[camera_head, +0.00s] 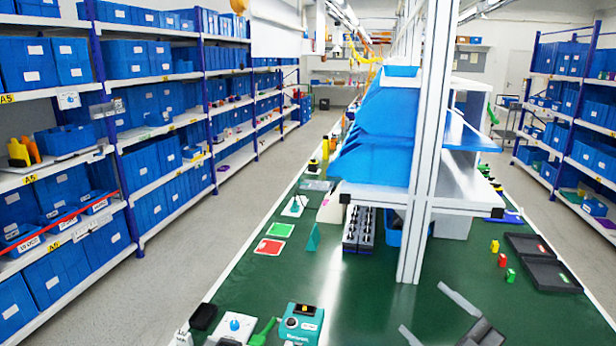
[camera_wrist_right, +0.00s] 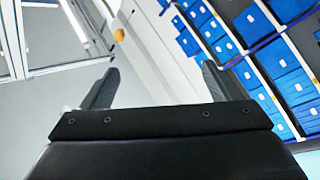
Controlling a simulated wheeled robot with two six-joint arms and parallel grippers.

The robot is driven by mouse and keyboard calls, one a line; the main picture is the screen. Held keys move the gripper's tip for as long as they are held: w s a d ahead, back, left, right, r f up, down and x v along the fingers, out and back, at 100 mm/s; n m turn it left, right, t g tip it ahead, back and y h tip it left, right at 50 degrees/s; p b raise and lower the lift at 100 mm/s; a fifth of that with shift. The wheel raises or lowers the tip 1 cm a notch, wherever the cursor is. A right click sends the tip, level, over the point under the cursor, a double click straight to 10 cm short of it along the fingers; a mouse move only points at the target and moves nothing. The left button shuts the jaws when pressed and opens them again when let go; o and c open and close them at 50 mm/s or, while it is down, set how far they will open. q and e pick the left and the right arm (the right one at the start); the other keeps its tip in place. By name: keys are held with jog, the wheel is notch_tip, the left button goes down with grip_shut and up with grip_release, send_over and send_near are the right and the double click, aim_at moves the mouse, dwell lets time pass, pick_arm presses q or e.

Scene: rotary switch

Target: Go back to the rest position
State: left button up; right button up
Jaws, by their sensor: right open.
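My right gripper (camera_head: 421,306) is at the lower right of the head view, over the green bench, with its two grey fingers wide apart and nothing between them. In the right wrist view its fingers (camera_wrist_right: 160,68) are also spread, with only the room behind them. A white rotary switch (camera_head: 234,325) with a blue dial is at the near left of the bench, well to the left of the gripper and apart from it. The dial's exact angle is too small to tell. My left gripper is in neither view.
A teal device (camera_head: 301,324) stands beside the switch on the green bench (camera_head: 350,290). A white upright post (camera_head: 424,150) rises from the bench ahead of my right gripper. Black trays (camera_head: 540,262) lie to the right. Shelves with blue bins (camera_head: 60,285) line the left.

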jog(key=s+d+f+m+t+h, duration=0.1)
jog(key=s+d+m+t+h, duration=0.2)
jog(key=d+m+t+h, duration=0.55)
jog(key=s+d+f+m+g+h, duration=0.7)
jog(key=f+m+g+h, duration=0.3)
jog(key=f+h, duration=0.15)
jog(key=s+a+f+n+g+y, duration=0.15)
jog(key=s+a+f+g, duration=0.35)
jog(key=s, duration=0.5)
jog(key=s+a+f+g+y, duration=0.25)
jog(key=s+f+g, duration=0.35)
jog(key=s, duration=0.3)
notch_tip(320, 180, down, 25)
jog(key=d+g+y, duration=0.1)
jog(key=d, duration=0.1)
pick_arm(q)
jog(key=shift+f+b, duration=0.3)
pick_arm(e)
jog(key=s+a+f+g, duration=0.1)
jog(key=s+f, duration=1.4)
jog(key=f, duration=0.1)
jog(key=shift+f, duration=0.25)
jog(key=shift+a+g, duration=0.1)
jog(key=shift+g, duration=0.15)
